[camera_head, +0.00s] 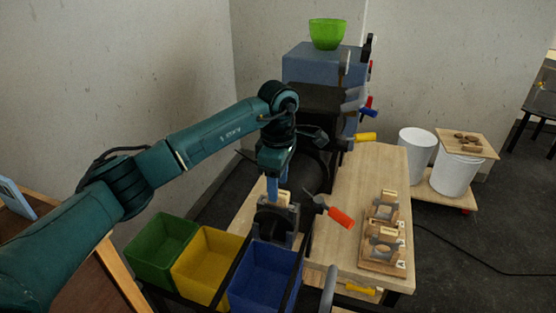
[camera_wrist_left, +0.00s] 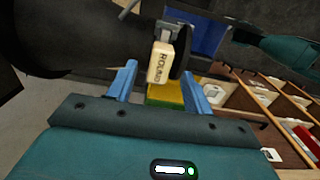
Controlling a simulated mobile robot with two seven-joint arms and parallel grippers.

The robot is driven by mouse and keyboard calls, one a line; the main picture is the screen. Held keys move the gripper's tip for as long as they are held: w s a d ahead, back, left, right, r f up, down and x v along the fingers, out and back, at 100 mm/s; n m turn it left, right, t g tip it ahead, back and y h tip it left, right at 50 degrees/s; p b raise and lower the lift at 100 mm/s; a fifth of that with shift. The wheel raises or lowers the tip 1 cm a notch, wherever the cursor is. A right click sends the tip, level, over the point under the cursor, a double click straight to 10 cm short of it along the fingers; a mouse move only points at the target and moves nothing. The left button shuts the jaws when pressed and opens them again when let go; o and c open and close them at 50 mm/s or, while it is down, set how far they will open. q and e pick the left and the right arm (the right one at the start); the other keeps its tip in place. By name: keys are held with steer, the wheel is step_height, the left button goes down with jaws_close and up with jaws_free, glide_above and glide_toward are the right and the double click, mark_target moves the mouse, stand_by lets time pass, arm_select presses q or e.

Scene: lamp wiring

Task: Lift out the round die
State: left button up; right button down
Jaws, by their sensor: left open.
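The round die (camera_wrist_left: 160,62) is a pale block with dark lettering that reads as "ROUND". In the left wrist view it sits upright on a metal holder beside a black round body. My left gripper (camera_wrist_left: 161,84) is open. Its two blue fingers stand on either side of the die's lower end in the picture, with gaps on both sides and no contact that I can see. In the head view my left gripper (camera_head: 273,187) points down over the black press-like machine (camera_head: 274,222), and its wrist hides most of the die there.
Green (camera_head: 161,250), yellow (camera_head: 207,263) and blue (camera_head: 264,275) bins stand in front of the machine. A wooden rack (camera_head: 382,262) with more pale blocks lies on the bench (camera_head: 350,190). White buckets stand farther right.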

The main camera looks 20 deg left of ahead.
arm_select(q)
steer(key=shift+f, duration=1.05)
steer(key=shift+c, duration=0.5)
jaws_close()
steer(key=c, duration=0.6)
jaws_free()
jaws_close()
steer(key=shift+r+p, duration=0.35)
steer(key=shift+r, duration=0.3)
